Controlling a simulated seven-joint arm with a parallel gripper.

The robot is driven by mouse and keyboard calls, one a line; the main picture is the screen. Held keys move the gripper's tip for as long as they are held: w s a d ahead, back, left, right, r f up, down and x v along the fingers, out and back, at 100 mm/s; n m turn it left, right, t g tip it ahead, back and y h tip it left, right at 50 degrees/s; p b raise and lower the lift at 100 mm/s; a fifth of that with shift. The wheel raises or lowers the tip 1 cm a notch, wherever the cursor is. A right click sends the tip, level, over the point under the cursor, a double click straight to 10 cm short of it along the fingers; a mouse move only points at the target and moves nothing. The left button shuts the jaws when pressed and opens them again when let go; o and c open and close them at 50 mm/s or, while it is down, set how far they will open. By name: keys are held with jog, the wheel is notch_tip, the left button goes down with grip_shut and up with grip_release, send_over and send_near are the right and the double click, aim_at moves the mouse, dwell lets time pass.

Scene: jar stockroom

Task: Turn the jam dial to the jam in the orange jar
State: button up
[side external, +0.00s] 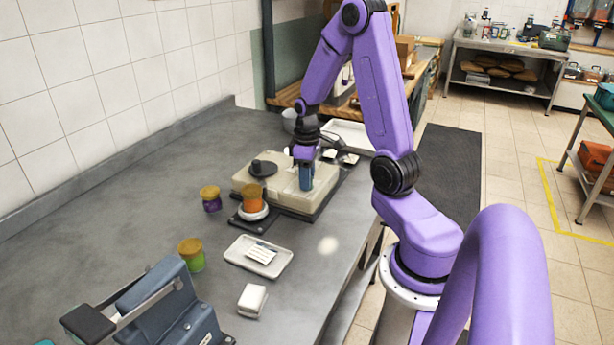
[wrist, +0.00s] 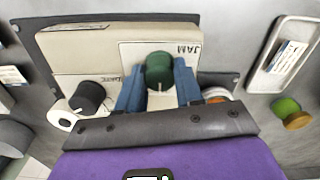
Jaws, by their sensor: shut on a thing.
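The jam dial (wrist: 159,70) is a dark green knob on a pale panel printed JAM, on a beige machine (side external: 240,182). A small white mark shows at its lower edge in the wrist view. My gripper (wrist: 159,84) has its blue fingers on both sides of the dial, shut on it; in the side view my gripper (side external: 305,178) points down onto the machine and hides the dial. The orange jar (side external: 252,204), with a brownish lid, stands on a white round stand at the machine's front. In the wrist view, the orange jar (wrist: 214,92) is mostly hidden by my gripper.
A black knob (wrist: 90,96) sits on the machine beside the dial. A purple jar (side external: 211,203) and a green jar (side external: 191,260) stand on the grey counter. A white tray (side external: 233,253) with a card lies nearby. A blue-grey device (side external: 165,305) is at the front.

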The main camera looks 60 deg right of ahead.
jog(key=shift+w, duration=0.1)
jog(key=o, duration=1)
jog(key=shift+o, duration=0.2)
notch_tip(320, 180, up, 18)
jog(key=shift+f, duration=0.25)
jog(key=s+a+f+n, duration=0.1)
jog(key=a+f+n, duration=0.1)
jog(key=a, duration=0.7)
jog(key=s+a+f+n, duration=0.1)
jog(key=s+a+n, duration=0.15)
jog(key=a, duration=0.55)
jog(key=s+a+f+n, duration=0.2)
jog(key=s+a+n, duration=0.1)
jog(key=s, duration=0.4)
jog(key=s+a+f+n, duration=0.2)
jog(key=s+a+n, duration=0.1)
jog(key=s+a, duration=0.3)
jog(key=shift+s+f, duration=0.3)
jog(key=shift+s, duration=0.45)
